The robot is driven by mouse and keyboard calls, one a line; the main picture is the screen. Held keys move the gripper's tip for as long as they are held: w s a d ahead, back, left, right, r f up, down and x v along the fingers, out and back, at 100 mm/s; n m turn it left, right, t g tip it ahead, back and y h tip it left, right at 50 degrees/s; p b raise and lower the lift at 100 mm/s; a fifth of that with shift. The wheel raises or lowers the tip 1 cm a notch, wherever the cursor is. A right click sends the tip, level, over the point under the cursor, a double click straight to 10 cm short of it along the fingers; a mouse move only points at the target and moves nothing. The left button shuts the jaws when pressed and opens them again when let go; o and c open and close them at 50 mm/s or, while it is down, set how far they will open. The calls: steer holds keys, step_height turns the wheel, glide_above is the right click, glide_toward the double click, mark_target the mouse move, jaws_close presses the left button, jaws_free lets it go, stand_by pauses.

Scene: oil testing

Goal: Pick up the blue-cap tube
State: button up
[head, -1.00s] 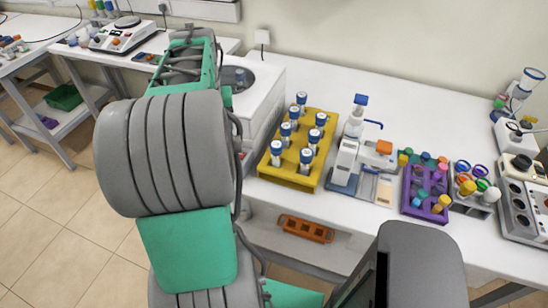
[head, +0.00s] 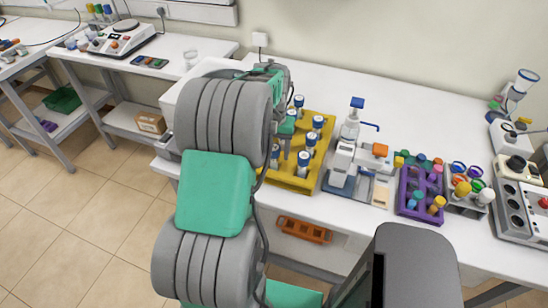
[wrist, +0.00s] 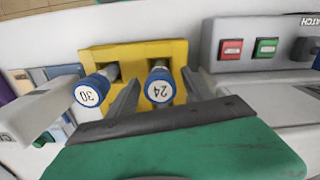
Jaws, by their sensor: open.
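Several blue-cap tubes stand upright in a yellow rack (head: 326,131) on the table. In the wrist view, the blue-cap tube marked 24 (wrist: 159,87) and another marked 30 (wrist: 91,91) stand in the yellow rack (wrist: 136,51). My gripper (wrist: 161,77) is open, with one finger on each side of tube 24. The left finger lies between tubes 24 and 30. I cannot tell whether either finger touches a tube. In the head view my gripper (head: 287,150) is over the rack's left side, and my arm hides part of the rack and some tubes.
A white and blue pipetting device (head: 351,150) stands right of the yellow rack. Beyond it are a purple rack (head: 408,200) with coloured tubes and a grey multi-well instrument (head: 512,205). A white machine with red (wrist: 231,49) and green buttons flanks the rack. The table's back is clear.

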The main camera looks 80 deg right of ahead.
jaws_close()
stand_by(0.5)
